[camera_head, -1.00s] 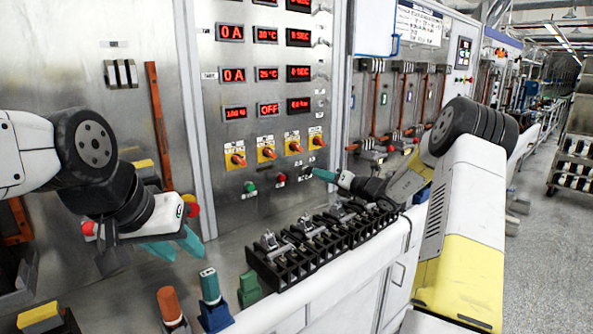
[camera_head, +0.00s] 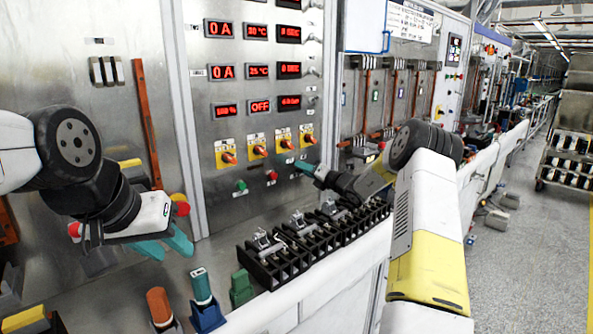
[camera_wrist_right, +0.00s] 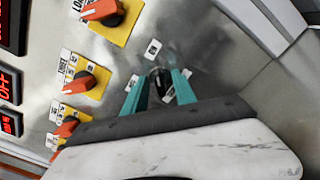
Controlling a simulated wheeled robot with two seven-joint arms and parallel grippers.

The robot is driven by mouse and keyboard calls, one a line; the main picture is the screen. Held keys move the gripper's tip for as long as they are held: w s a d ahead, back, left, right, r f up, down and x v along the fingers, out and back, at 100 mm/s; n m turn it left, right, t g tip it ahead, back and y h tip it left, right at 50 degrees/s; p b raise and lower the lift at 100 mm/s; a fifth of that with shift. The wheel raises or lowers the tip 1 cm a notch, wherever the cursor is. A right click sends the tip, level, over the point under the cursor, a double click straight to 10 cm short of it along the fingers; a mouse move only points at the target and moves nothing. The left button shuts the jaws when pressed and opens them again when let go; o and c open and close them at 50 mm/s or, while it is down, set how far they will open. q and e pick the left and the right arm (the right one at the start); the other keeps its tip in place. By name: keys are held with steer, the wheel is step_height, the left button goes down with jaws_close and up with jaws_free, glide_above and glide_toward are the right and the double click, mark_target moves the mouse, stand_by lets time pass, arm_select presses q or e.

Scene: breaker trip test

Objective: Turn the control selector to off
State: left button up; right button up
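The metal panel has a row of orange selector knobs on yellow plates, one of them here (camera_head: 285,144). Below them a small black knob (camera_wrist_right: 160,82) shows in the right wrist view, with small white labels around it, too blurred to read; it looks like the control selector. My right gripper (camera_wrist_right: 161,77) is open, its teal fingers on either side of this knob; I cannot tell whether they touch it. In the head view my right gripper (camera_head: 302,165) is at the panel and hides the knob. My left gripper (camera_head: 168,244) is open and empty, low at the left.
A green button (camera_head: 241,185) and a red button (camera_head: 272,175) sit left of my right gripper. A black terminal block row (camera_head: 310,240) lies on the ledge below. Teal (camera_head: 202,288) and orange (camera_head: 158,304) handles stand at the front left. Red displays fill the panel above.

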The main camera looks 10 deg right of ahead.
jaws_close()
steer(key=shift+n, duration=0.4)
steer(key=shift+s+a+n, duration=0.1)
steer(key=shift+n, duration=4.2)
steer(key=shift+s+a+n, duration=0.1)
steer(key=shift+n, duration=4.2)
